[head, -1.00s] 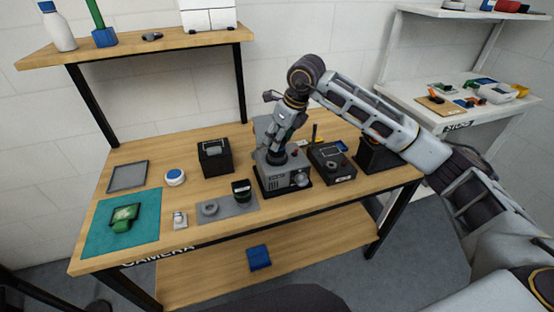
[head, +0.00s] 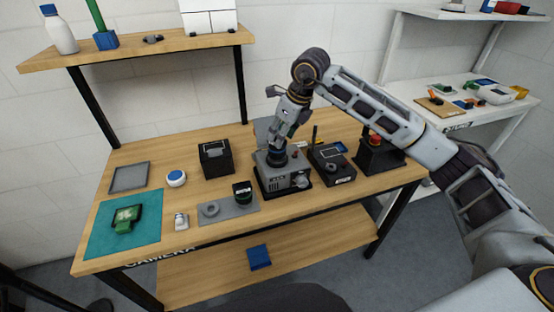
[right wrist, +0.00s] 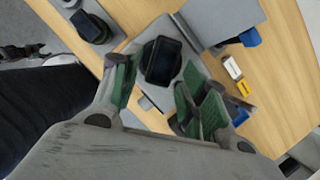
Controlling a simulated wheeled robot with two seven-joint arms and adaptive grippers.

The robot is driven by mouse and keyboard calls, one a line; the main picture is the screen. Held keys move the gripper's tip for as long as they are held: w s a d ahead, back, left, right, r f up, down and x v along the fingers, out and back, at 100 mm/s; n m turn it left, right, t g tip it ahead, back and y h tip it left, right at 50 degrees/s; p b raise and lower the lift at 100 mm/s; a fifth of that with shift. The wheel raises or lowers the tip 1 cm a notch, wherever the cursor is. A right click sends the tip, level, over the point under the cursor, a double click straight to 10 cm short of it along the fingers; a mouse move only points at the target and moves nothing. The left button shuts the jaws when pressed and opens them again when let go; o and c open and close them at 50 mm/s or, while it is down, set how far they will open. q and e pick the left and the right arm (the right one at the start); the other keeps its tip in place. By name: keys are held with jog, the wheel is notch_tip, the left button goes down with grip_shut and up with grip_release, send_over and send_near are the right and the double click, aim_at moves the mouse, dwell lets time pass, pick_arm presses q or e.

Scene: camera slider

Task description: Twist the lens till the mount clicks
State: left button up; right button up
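A grey box-shaped device (head: 284,182) with a dial on its front stands on the table on a dark base. My right gripper (head: 278,156) points down at its top. In the right wrist view a black round part with a glossy dark top (right wrist: 161,61), perhaps the lens, sits on the grey device. The green-padded fingers of my right gripper (right wrist: 157,90) stand apart on either side of it, with gaps visible; contact cannot be made out. My left gripper is not in view.
A black box with a screen (head: 332,163) stands close right of the device, and a black stand (head: 380,157) beyond it. Another black box (head: 215,158) is to the left. A teal mat (head: 98,234) lies at the front left.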

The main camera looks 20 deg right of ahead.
jog(key=shift+s+d+r, duration=0.1)
jog(key=shift+d+r, duration=0.05)
jog(key=shift+r, duration=0.45)
jog(key=shift+s+d+r+p, duration=0.1)
jog(key=shift+s+r+p, duration=0.05)
jog(key=shift+r+p, duration=0.3)
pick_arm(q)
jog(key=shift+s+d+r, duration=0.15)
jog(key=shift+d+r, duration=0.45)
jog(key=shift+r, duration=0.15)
pick_arm(e)
jog(key=shift+v, duration=0.85)
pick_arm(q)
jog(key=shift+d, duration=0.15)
pick_arm(e)
jog(key=shift+f, duration=0.1)
